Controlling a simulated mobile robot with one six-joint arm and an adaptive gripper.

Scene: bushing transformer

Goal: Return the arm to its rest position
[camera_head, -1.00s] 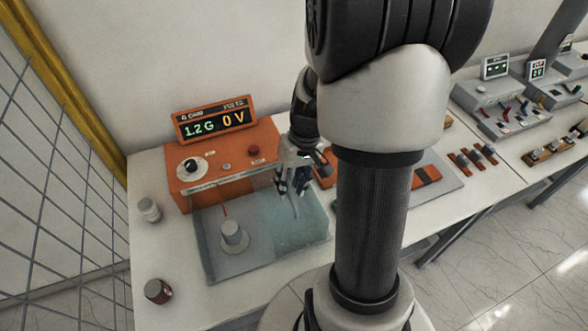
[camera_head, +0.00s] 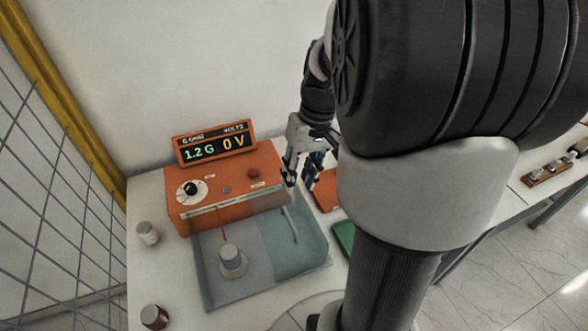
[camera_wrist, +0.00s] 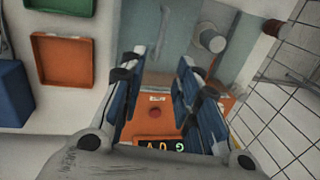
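My gripper (camera_head: 302,180) hangs above the bench, just right of the orange tester, with its fingers pointing down. In the wrist view my gripper (camera_wrist: 162,60) has its blue-grey fingers spread apart with nothing between them. The orange tester (camera_head: 225,185) carries a display (camera_head: 215,146) reading 1.2 G and 0 V. The tester also shows beyond the fingers in the wrist view (camera_wrist: 160,92). My upper arm fills the right of the head view and hides much of the bench there.
In front of the tester stands a clear tank (camera_head: 208,282) with a grey cylinder (camera_head: 231,258) and a thin rod (camera_head: 290,225). Two small jars (camera_head: 148,233) (camera_head: 154,316) stand at left. Orange (camera_wrist: 62,62) and green (camera_wrist: 68,14) trays lie beside a blue bin (camera_wrist: 14,92). A mesh fence (camera_head: 60,190) borders the left.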

